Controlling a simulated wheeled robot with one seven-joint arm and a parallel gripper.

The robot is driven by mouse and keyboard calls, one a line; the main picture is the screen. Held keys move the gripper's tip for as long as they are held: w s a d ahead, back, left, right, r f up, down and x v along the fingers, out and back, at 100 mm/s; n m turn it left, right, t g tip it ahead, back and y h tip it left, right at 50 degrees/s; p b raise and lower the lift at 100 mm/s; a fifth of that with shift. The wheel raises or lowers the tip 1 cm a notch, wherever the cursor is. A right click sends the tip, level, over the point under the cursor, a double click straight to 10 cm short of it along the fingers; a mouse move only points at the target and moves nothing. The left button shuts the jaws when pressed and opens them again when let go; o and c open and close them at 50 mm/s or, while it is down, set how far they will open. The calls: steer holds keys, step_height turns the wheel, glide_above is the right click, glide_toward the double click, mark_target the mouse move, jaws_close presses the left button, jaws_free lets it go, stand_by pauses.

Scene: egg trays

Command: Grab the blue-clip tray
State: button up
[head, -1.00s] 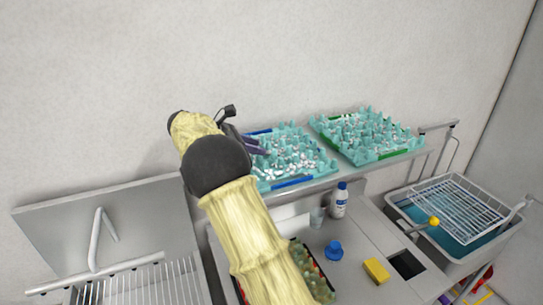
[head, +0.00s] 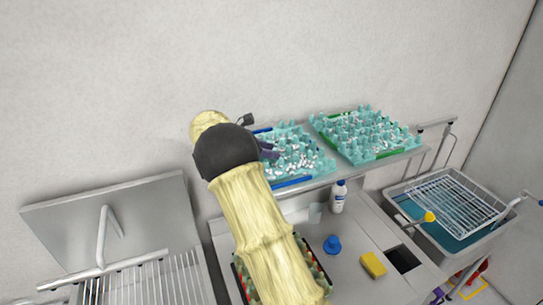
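The blue-clip tray (head: 293,181) is a teal egg tray with blue clips on its front and back edges and whitish contents. It lies on the raised shelf, left of a similar tray with green clips (head: 390,154). My gripper (head: 270,151) is at the left end of the blue-clip tray, with dark fingers over or against its left edge. My arm hides the tray's left part and most of the gripper. I cannot tell whether the fingers touch the tray or how far apart they are.
Below the shelf (head: 345,178) are a white bottle (head: 338,197), a clear cup (head: 315,212), a blue item (head: 332,245) and a yellow sponge (head: 373,265). Another tray (head: 237,282) lies under my arm. A water basin (head: 404,196) with a rack stands right.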

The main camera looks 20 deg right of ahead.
steer(key=shift+c, duration=0.2)
jaws_close()
steer(key=shift+r, duration=0.1)
steer(key=shift+w+r+b, duration=0.1)
steer(key=shift+r+b, duration=0.45)
steer(key=shift+r, duration=0.05)
step_height(320, 180, up, 9)
steer(key=b, duration=0.3)
steer(key=shift+f, duration=0.15)
